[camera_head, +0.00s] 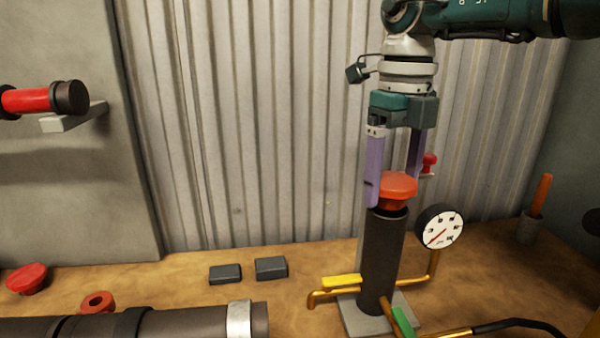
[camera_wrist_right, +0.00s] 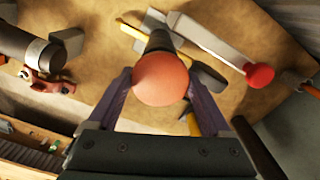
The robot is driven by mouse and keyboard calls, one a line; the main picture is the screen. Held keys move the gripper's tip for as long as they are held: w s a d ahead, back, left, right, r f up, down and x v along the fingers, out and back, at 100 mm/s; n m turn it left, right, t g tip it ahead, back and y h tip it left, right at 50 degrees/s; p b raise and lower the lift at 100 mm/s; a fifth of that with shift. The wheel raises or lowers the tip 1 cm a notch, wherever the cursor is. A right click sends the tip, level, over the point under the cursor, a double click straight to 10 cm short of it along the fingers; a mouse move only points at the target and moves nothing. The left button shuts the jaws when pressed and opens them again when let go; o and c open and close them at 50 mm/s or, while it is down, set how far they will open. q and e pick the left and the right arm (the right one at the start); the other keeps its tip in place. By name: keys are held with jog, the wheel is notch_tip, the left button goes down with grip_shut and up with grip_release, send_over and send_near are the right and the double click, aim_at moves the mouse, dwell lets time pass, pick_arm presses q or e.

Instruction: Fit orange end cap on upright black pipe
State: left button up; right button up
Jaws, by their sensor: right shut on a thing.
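The orange end cap (camera_head: 398,187) is between the purple fingers of my right gripper (camera_head: 394,190), which is shut on it. The cap sits right at the top of the upright black pipe (camera_head: 381,262); its narrower lower part meets the pipe mouth, and I cannot tell how far it is seated. In the right wrist view the round cap top (camera_wrist_right: 162,79) is between the fingertips and covers most of the pipe (camera_wrist_right: 159,41). The pipe stands on a grey base plate (camera_head: 350,318). My left gripper is not in view.
A pressure gauge (camera_head: 439,226) on a yellow pipe stands close to the right of the black pipe. A yellow handle (camera_head: 342,282) is at its left. Two dark blocks (camera_head: 271,268), a red cap (camera_head: 27,279) and a red ring (camera_head: 98,302) lie left. A large horizontal pipe (camera_head: 180,326) crosses the front.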

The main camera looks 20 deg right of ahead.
aim_at(390, 200)
jog(key=shift+f+b, duration=0.4)
jog(key=shift+f, duration=0.2)
jog(key=shift+f+b, duration=0.85)
jog(key=shift+f, duration=0.2)
jog(key=o, duration=1.4)
notch_tip(390, 200, up, 10)
jog(key=shift+b, duration=0.4)
